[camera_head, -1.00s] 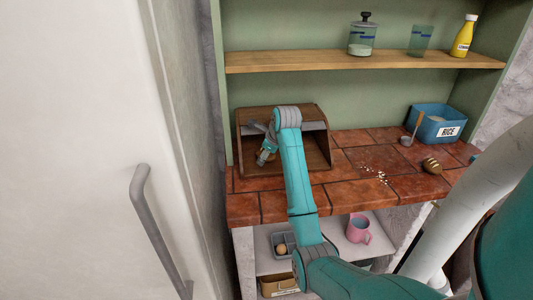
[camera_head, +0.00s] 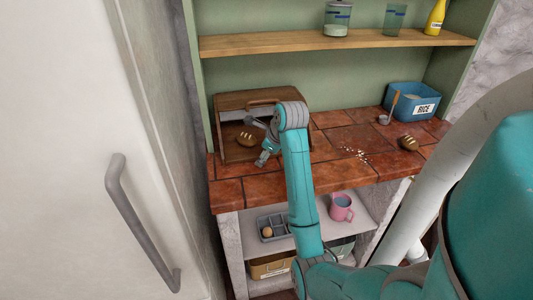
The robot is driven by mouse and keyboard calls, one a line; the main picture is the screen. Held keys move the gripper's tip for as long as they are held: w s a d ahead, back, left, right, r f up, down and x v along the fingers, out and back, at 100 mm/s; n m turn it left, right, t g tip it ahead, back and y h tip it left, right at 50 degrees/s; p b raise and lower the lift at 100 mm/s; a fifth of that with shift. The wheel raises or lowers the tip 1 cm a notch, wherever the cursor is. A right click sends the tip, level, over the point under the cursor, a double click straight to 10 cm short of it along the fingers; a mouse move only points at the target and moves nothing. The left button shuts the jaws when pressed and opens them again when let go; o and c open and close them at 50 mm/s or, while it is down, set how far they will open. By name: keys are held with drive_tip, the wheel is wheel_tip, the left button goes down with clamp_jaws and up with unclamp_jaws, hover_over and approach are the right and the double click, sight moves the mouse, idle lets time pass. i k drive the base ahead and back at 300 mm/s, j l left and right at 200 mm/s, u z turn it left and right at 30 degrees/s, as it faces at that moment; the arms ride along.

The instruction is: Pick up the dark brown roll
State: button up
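A brown scored roll (camera_head: 408,143) lies on the right part of the tiled counter, well away from my gripper. A second scored roll (camera_head: 245,139), which looks tan-brown, lies inside the open wooden bread box (camera_head: 228,103) at the left. I cannot tell for sure which is the dark brown one. My gripper (camera_head: 262,159) points down at the front of the bread box, just right of and in front of the roll there, apparently apart from it. Its fingers are too small to show whether they are open, and I see nothing held in it.
A blue rice bin (camera_head: 411,100) and a ladle (camera_head: 389,110) stand at the counter's back right. Pale crumbs (camera_head: 356,155) lie mid-counter. The shelf (camera_head: 340,44) above holds a jar, a glass and a yellow bottle. Below are a pink mug (camera_head: 341,207) and a grey tray (camera_head: 273,228).

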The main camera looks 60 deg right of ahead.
sight(409, 142)
drive_tip(key=k+j, duration=0.7)
drive_tip(key=k, duration=0.2)
